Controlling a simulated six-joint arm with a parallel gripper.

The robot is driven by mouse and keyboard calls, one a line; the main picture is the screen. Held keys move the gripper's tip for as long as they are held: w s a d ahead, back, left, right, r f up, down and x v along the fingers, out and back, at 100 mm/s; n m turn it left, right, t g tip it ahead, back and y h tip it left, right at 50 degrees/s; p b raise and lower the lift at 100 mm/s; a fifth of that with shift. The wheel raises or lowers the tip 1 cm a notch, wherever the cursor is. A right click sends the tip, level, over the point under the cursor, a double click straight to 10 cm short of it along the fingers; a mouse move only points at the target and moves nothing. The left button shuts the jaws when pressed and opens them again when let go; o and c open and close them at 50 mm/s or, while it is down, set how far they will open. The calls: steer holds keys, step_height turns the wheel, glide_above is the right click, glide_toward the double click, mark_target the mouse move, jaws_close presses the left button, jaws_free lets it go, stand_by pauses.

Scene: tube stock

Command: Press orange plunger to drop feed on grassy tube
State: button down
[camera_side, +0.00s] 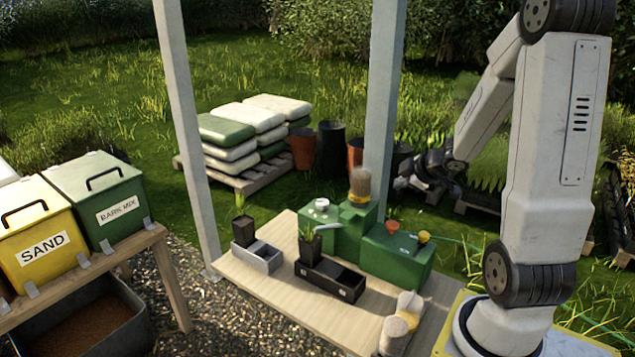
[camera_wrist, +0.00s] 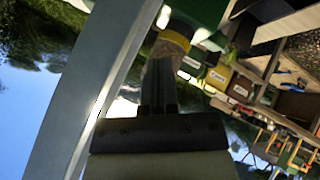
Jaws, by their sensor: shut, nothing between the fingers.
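A green dispenser machine (camera_side: 345,246) stands on the wooden table. An orange-red cap (camera_side: 393,225) and an orange knob with a yellow collar (camera_side: 423,237) stand on its right block; I cannot tell which is the plunger. A jar of tan feed (camera_side: 360,183) stands on the machine; a tan jar with a yellow collar also shows in the wrist view (camera_wrist: 173,42).
A second grassy tube (camera_side: 243,230) stands in a grey tray (camera_side: 258,260). A grey post (camera_side: 385,90) rises close to my gripper. Sand and bark bins (camera_side: 100,200) are at left.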

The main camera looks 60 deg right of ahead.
mark_target(390, 222)
steer(key=shift+f, duration=0.15)
steer(key=shift+f, duration=4.25)
steer(key=shift+f, duration=1.25)
stand_by(0.7)
steer(key=shift+r, duration=1.25)
